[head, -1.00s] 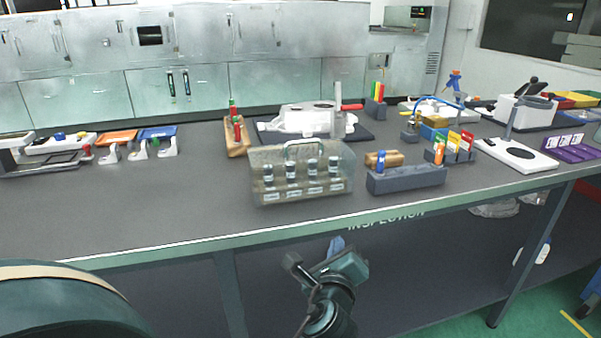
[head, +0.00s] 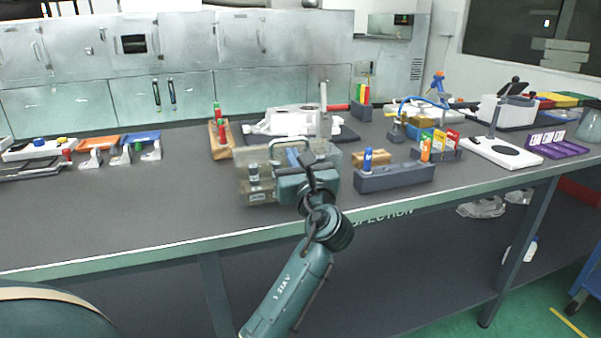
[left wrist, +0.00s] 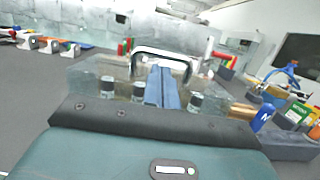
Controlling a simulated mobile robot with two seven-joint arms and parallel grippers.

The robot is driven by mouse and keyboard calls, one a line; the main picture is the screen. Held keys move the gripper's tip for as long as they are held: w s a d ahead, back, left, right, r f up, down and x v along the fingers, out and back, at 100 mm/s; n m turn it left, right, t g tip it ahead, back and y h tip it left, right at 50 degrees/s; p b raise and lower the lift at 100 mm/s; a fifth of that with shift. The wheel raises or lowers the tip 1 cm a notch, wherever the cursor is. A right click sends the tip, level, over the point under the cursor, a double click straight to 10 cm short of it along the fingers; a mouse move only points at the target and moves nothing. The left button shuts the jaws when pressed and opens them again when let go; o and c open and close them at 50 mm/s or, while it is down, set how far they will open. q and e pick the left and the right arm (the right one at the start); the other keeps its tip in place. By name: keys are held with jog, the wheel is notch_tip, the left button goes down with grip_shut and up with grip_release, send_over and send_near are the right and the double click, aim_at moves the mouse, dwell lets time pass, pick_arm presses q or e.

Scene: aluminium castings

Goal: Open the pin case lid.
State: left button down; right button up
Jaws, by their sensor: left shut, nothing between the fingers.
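The pin case (head: 256,181) is a clear box with dark-capped pin vials inside and a light handle on top. It stands near the bench's front edge in the head view, with its lid down. My left gripper (head: 302,178) is in front of the case and hides its right half. In the left wrist view, the shut, empty fingers (left wrist: 160,86) point at the case (left wrist: 100,80), in line with the handle (left wrist: 163,50). I cannot tell whether they touch it. My right gripper is in neither view.
A grey block (head: 395,179) with blue and orange pieces stands close to the right of the case. A wooden rack (head: 220,140) and a white casting (head: 295,121) are behind it. The bench (head: 120,215) is clear to the left.

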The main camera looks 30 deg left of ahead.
pick_arm(q)
jog(key=shift+w+a+r, duration=0.15)
jog(key=shift+w+a, duration=0.25)
jog(key=shift+a, duration=0.1)
